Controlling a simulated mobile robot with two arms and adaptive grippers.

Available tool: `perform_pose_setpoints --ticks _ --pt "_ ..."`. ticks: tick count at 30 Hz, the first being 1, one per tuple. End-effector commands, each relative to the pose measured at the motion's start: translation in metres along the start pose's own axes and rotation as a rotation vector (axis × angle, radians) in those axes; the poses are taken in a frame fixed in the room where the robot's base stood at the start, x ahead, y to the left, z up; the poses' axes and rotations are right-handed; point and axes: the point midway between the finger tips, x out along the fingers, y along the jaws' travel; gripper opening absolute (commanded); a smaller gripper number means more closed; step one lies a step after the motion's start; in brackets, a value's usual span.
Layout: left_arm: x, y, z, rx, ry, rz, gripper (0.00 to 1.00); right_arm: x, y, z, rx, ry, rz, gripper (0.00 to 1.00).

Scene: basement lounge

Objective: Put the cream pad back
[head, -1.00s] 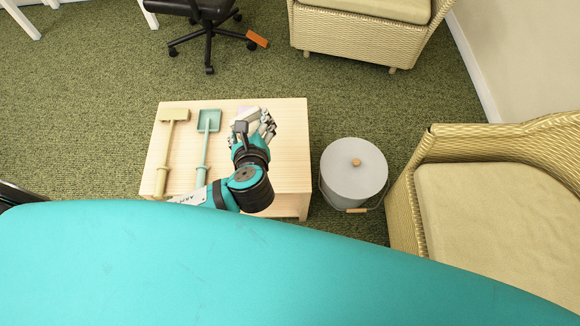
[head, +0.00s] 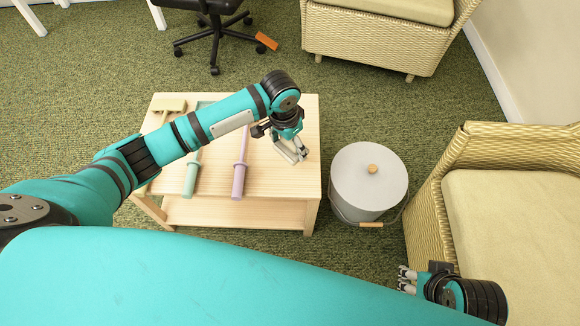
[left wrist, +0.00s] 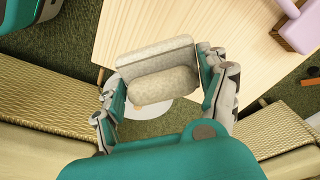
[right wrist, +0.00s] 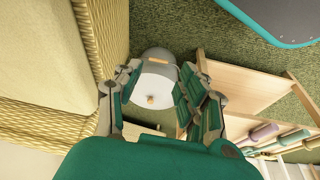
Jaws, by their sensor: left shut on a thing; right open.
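The cream pad (left wrist: 152,68), a speckled beige block with a rounded lower part, is between the fingers of my left gripper (left wrist: 158,80) in the left wrist view. My left gripper (head: 291,153) is shut on it above the right part of the wooden table (head: 305,120). In the head view the fingers mostly hide the pad, and I cannot tell whether it touches the tabletop. My right gripper (head: 405,279) is open and empty beside the wicker armchair at lower right; its spread fingers also show in the right wrist view (right wrist: 160,85).
A cream tool (head: 170,105), a green tool (head: 192,175) and a purple tool (head: 240,175) lie on the table, partly behind my left arm. A grey lidded bucket (head: 365,190) stands right of the table. A wicker armchair (head: 500,220) is further right.

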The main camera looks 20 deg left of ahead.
Motion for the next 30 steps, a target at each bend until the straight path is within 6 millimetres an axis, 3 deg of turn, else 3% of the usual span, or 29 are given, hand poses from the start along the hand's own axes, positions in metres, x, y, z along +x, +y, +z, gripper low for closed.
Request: perform_pose_setpoints --ticks 1,5,14,22,30 --pt "0.016 0.0 0.003 -0.001 -0.005 0.0 0.5 0.008 0.0 0.003 0.0 -0.001 0.0 0.4" --pt "0.041 0.0 0.006 0.0 -0.004 -0.002 0.5 0.016 -0.002 -0.011 -0.003 0.071 -0.003 0.4" --pt "0.054 0.0 0.008 0.002 -0.004 -0.002 0.5 0.015 -0.006 -0.047 -0.008 0.23 -0.011 0.4" --pt "0.08 0.0 0.011 0.003 -0.003 -0.002 0.5 0.009 -0.013 -0.098 -0.014 0.476 -0.025 0.4" --pt "0.084 0.0 0.012 0.004 -0.003 -0.002 0.5 0.003 -0.015 -0.11 -0.015 0.535 -0.028 0.4"
